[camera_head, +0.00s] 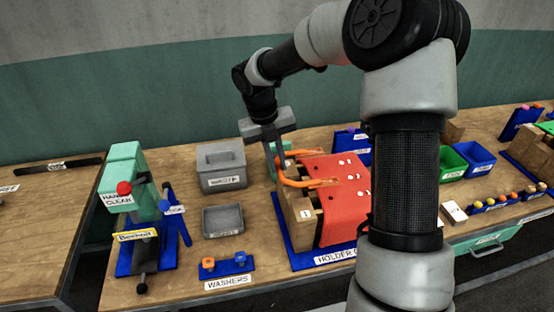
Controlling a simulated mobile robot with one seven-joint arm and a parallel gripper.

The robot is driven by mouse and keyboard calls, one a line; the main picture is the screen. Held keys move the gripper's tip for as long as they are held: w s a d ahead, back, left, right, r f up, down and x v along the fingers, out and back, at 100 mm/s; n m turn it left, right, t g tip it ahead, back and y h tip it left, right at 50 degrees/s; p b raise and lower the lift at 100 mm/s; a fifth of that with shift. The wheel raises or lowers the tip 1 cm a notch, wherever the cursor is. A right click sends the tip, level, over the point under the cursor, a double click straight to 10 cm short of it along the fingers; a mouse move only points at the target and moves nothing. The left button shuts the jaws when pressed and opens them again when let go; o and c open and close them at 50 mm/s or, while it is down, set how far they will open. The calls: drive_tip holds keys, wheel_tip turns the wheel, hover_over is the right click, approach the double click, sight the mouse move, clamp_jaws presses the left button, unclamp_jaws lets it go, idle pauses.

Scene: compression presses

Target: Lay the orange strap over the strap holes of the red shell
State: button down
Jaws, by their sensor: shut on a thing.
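The red shell (345,213) rests over a wooden block in a holder, and small pale marks show on its face. The orange strap (308,184) is a curved band at the shell's upper left, with its right end over or against the shell's left part. I cannot tell if it touches the shell. My gripper (275,168) points down at the left of the shell and is shut on the strap's left end. Another orange piece shows just behind, and I cannot tell if it belongs to the same strap. The fingertips are small and partly hidden.
The holder's blue base (300,262) surrounds the wooden block (302,222). A grey waste box (221,182), a grey tray (223,231) and a blue washer rack (226,265) stand to the left. A green hand press (126,172) is farther left. My arm hides the shell's right side.

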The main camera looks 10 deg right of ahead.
drive_tip(key=shift+a, duration=0.1)
idle(0.3)
drive_tip(key=shift+f, duration=0.25)
drive_tip(key=b+x, duration=0.1)
drive_tip(key=x, duration=0.1)
drive_tip(key=a+b+x, duration=0.1)
drive_tip(key=x, duration=0.2)
drive_tip(key=shift+f, duration=0.45)
drive_tip(key=shift+r+p, duration=0.1)
drive_tip(key=shift+p, duration=0.35)
idle(0.6)
drive_tip(key=shift+f+p, duration=0.2)
drive_tip(key=shift+p, duration=0.35)
idle(1.4)
